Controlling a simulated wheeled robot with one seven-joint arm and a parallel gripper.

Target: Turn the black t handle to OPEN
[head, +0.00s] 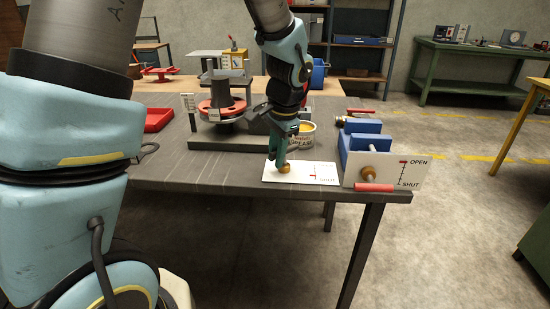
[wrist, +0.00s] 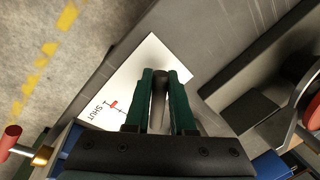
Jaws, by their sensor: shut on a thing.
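My gripper (head: 279,158) points down at the front of the grey table, over a white card (head: 322,176). In the wrist view, my two green fingers (wrist: 160,88) are closed around a dark bar, the black t handle (wrist: 160,84), which runs lengthwise between them. In the head view the handle is hidden by the fingers. A brass fitting (head: 285,169) shows just below the fingertips. The card (wrist: 150,52) carries a scale with a red mark and the word SHUT in the wrist view. The OPEN label is not readable there.
Close on the right, a blue block (head: 362,150) has a red handle (head: 374,187) and its own OPEN/SHUT card (head: 412,170). A flanged spool (head: 222,98) stands behind left. The table front left is clear.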

